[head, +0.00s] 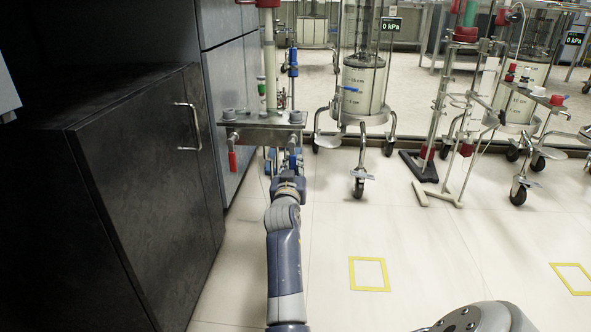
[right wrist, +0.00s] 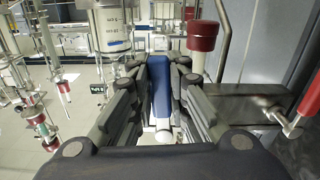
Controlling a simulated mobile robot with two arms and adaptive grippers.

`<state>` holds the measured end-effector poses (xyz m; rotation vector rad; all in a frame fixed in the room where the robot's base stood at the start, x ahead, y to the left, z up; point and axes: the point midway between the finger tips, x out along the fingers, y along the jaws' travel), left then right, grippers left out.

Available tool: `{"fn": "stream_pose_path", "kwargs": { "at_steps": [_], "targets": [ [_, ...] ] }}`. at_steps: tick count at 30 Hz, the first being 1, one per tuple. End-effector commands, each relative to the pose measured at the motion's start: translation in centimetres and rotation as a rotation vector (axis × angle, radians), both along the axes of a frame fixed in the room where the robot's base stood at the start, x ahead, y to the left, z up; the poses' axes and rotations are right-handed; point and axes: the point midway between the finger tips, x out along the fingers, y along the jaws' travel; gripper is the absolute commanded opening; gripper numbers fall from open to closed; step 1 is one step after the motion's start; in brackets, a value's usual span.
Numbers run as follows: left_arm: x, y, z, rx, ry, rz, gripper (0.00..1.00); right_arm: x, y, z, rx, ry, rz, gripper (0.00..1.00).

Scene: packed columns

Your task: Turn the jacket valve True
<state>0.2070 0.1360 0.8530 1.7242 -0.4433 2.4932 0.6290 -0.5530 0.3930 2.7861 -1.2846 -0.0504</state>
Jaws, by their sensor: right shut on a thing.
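My right gripper (head: 288,168) reaches up to the underside of a steel bracket (head: 262,124) at the column rig. In the right wrist view its fingers (right wrist: 160,88) are shut around a blue valve lever (right wrist: 159,86), which hangs between them. In the head view the gripper mostly hides this lever. A red lever (head: 232,161) hangs at the left side of the same bracket; its red end also shows at the right in the right wrist view (right wrist: 308,104). No label shows which lever is the jacket valve. My left gripper is not in view.
A dark cabinet (head: 130,190) with a metal handle (head: 188,127) stands close on the left. A wheeled glass column (head: 364,90) stands behind and to the right. More stands (head: 440,150) are farther right. The floor at front right is clear, with yellow marks (head: 369,289).

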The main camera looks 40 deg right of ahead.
Motion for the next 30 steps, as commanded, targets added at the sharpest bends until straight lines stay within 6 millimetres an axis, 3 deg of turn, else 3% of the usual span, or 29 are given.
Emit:
{"fn": "stream_pose_path", "kwargs": {
  "at_steps": [23,24,26,30],
  "targets": [
    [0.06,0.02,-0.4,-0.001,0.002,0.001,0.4,0.29,0.29,-0.15,0.069,-0.075,0.002,0.0],
    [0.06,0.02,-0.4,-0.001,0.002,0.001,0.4,0.29,0.29,-0.14,0.069,-0.074,0.002,0.24],
    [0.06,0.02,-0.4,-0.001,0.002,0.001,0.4,0.31,0.29,-0.13,0.068,-0.073,0.002,0.37],
    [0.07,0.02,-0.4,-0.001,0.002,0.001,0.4,0.29,0.26,-0.09,0.066,-0.073,0.001,0.37]
  ]
}}
